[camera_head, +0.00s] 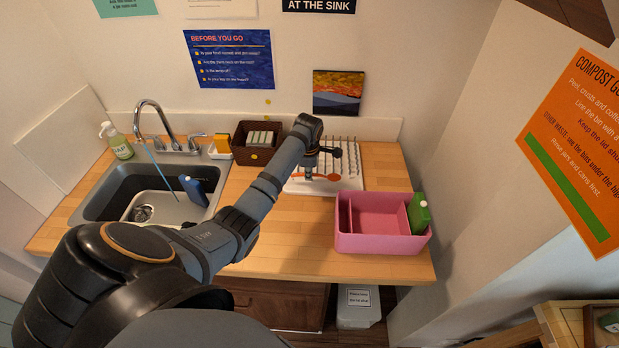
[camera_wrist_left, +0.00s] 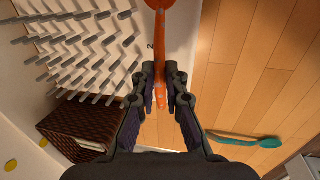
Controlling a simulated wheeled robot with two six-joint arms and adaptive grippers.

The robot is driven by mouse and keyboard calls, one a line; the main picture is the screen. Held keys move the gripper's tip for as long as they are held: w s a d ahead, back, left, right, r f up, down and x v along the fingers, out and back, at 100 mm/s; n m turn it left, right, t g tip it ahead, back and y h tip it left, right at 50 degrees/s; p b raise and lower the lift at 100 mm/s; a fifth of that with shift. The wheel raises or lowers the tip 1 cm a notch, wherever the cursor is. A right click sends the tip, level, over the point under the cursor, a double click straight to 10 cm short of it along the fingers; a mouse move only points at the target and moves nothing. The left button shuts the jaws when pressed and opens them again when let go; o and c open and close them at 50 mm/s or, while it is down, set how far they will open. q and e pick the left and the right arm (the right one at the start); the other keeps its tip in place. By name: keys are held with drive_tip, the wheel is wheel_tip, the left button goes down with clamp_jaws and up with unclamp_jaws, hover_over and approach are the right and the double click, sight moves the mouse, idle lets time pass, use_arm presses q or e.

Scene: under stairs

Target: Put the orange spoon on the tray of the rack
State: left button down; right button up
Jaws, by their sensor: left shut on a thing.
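The orange spoon (camera_head: 331,177) is in my left gripper (camera_head: 309,176), held by its handle. In the left wrist view the orange spoon (camera_wrist_left: 160,48) runs away from between the closed fingers (camera_wrist_left: 161,85), its bowl cut by the top edge. The white rack (camera_head: 350,184) with rows of grey pegs stands on the counter under and behind the gripper. In the wrist view its pegs (camera_wrist_left: 78,52) are left of the spoon. The spoon appears over the rack's front part; whether it touches the tray is unclear. My right gripper is out of view.
A pink divided caddy (camera_head: 383,243) with a green bottle (camera_head: 418,214) stands right of the rack. A brown basket (camera_head: 257,157) and the sink (camera_head: 116,178) are left. A teal spoon (camera_wrist_left: 255,140) lies on the wooden counter in the wrist view.

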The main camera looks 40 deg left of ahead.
sight(309, 186)
use_arm(q)
drive_tip(key=p+x, duration=0.1)
drive_tip(key=x, duration=0.2)
drive_tip(key=shift+s+d+f+p, duration=0.1)
drive_tip(key=shift+s+d+p, duration=0.05)
drive_tip(key=shift+d+p, duration=0.2)
drive_tip(key=shift+f, duration=0.2)
drive_tip(key=shift+f, duration=0.1)
drive_tip(key=c, duration=1.4)
unclamp_jaws()
drive_tip(key=shift+r, duration=0.4)
drive_tip(key=b+v, duration=0.2)
drive_tip(key=v, duration=0.9)
drive_tip(key=shift+r, duration=0.3)
drive_tip(key=shift+s+a, duration=0.1)
